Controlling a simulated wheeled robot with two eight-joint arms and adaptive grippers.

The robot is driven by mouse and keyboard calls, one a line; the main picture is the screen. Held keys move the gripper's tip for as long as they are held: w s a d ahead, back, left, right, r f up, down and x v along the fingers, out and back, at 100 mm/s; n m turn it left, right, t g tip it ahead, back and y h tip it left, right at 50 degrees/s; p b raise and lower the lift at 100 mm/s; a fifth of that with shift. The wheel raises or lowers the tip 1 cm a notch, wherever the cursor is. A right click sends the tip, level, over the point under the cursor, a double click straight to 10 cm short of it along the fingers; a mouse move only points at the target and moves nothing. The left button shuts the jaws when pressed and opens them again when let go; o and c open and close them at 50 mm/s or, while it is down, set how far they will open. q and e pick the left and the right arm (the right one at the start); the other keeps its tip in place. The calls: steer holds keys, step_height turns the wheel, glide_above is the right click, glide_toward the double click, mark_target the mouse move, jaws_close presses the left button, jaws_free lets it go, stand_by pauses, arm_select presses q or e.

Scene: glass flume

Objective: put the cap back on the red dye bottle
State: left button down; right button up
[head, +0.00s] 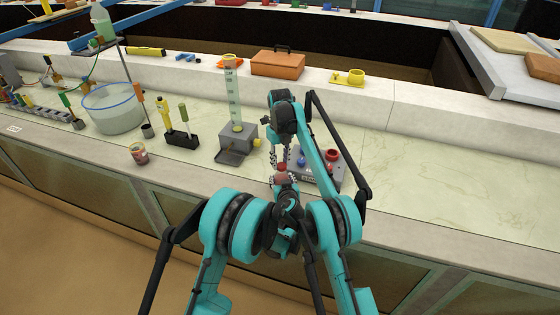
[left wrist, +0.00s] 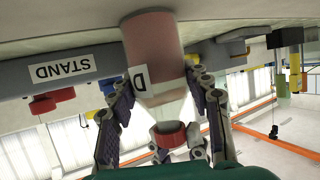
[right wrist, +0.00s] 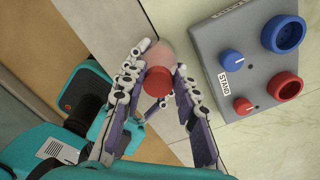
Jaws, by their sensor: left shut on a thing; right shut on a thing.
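The red dye bottle (head: 281,178) is a pinkish bottle with a pale tapering neck. It fills the middle of the left wrist view (left wrist: 152,50), its label partly hidden. My left gripper (head: 287,188) is shut on it, one finger each side. The red cap (right wrist: 158,80) is between my right gripper's fingers (right wrist: 165,65), which are shut on it from above. The bottle's rounded top shows just beyond the cap in the right wrist view. In the left wrist view the cap (left wrist: 168,134) is at the neck's end; I cannot tell whether it is seated.
A grey stand (right wrist: 245,65) with red and blue cups and knobs is close beside the grippers. A grey block with a measuring cylinder (head: 234,100) stands left of it. A small jar of dark red liquid (head: 139,153) is at the front edge. The counter at right is clear.

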steer(key=o, duration=1.3)
arm_select(q)
steer(key=c, duration=0.6)
jaws_free()
steer(key=v, duration=1.2)
